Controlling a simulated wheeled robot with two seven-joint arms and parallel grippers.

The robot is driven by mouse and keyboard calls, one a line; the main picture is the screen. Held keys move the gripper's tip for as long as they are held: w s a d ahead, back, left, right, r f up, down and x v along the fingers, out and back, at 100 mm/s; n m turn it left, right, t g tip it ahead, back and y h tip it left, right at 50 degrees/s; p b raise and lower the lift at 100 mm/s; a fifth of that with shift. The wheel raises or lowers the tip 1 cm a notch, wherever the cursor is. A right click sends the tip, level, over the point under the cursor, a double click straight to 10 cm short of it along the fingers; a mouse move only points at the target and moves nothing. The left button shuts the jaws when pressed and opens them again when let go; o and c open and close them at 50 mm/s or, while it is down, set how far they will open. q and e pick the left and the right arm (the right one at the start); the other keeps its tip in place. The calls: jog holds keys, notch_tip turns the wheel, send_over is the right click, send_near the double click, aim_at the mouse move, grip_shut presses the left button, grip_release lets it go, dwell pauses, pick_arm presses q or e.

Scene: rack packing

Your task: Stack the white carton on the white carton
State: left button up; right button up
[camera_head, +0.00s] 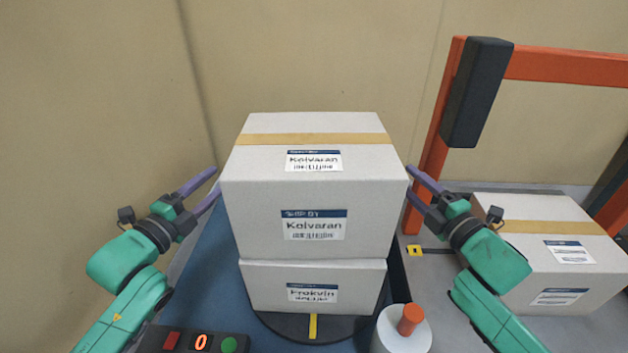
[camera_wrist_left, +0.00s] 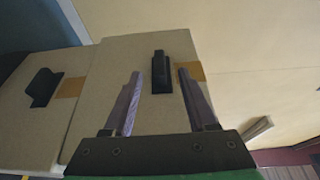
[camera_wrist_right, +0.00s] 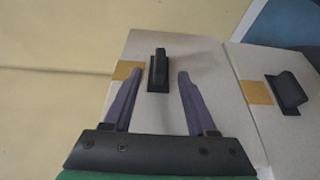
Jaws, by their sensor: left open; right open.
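A large white carton (camera_head: 255,215) with tan tape and a "Kolvaran" label sits squarely above a smaller white carton (camera_head: 262,287) labelled "Frokvin". The two appear to touch. My left gripper (camera_head: 215,181) is open at the upper carton's left side. In the left wrist view, a black handle (camera_wrist_left: 160,72) on that side shows between its purple fingers. My right gripper (camera_head: 411,179) is open at the right side. In the right wrist view, a matching black handle (camera_wrist_right: 158,70) shows between its fingers. Neither gripper is closed on a handle.
The lower carton stands on a dark round plate (camera_head: 345,327) on a blue surface (camera_head: 210,255). A control box (camera_head: 190,340) and a white post with an orange knob (camera_head: 408,322) stand in front. Another white carton (camera_head: 520,265) lies right, beneath an orange frame (camera_head: 560,66).

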pick_arm(q)
jog(key=x, duration=0.7)
jog(key=shift+f, duration=0.1)
pick_arm(e)
jog(key=x, duration=0.7)
jog(key=shift+w, duration=0.15)
pick_arm(q)
grip_shut()
pick_arm(e)
grip_shut()
pick_arm(q)
jog(key=shift+a, duration=0.1)
